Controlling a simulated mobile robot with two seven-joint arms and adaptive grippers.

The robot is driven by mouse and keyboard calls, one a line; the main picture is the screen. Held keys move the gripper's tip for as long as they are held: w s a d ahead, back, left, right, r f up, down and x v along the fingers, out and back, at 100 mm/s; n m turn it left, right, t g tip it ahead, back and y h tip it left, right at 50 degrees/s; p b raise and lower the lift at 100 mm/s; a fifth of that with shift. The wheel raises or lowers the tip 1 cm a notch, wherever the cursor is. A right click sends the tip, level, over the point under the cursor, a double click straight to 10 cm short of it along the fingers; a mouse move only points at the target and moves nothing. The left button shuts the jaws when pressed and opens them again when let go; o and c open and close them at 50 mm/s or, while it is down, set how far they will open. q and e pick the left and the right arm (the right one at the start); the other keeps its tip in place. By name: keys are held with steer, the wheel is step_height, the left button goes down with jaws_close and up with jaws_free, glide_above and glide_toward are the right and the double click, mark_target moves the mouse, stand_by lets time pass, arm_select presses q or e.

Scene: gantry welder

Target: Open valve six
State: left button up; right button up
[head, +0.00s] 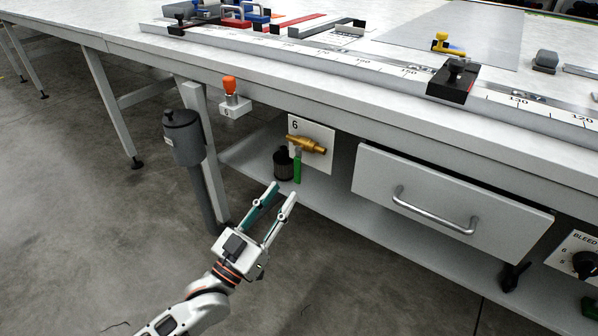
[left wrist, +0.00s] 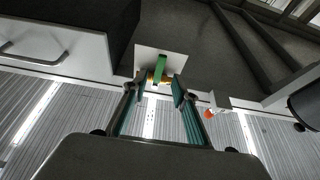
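Valve six is a brass valve (head: 310,145) on a white plate marked 6 (head: 326,134), under the table's front edge. Its green handle (head: 298,168) hangs straight down from the brass body, at a right angle to it. In the left wrist view the green handle (left wrist: 160,67) and a little brass (left wrist: 153,80) show beyond my fingertips. My left gripper (head: 283,192) is open and empty, below and in front of the handle and pointing at it. It also shows in the left wrist view (left wrist: 159,90), fingers apart on either side of the valve's line. My right gripper is in neither view.
A black cylinder (head: 283,164) stands beside the handle on the lower shelf (head: 345,206). An orange-topped knob (head: 230,86) on a small block marked 6 sits up left. A grey canister (head: 183,138) hangs by the table leg. A closed drawer (head: 450,190) is at right.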

mark_target(296, 174)
arm_select(q)
steer(key=b+x, duration=0.1)
steer(key=x, duration=0.5)
steer(key=shift+w+d+r, duration=0.1)
steer(key=shift+w+d, duration=0.05)
steer(key=shift+w, duration=0.1)
steer(key=shift+w+d+r, duration=0.25)
steer(key=shift+w+r, duration=0.05)
steer(key=shift+w, duration=0.05)
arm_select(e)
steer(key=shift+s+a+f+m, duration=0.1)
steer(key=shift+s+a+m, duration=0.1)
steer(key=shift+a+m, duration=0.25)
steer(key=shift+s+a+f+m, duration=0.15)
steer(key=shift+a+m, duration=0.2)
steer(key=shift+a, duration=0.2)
arm_select(q)
steer(key=shift+c, duration=0.4)
jaws_close()
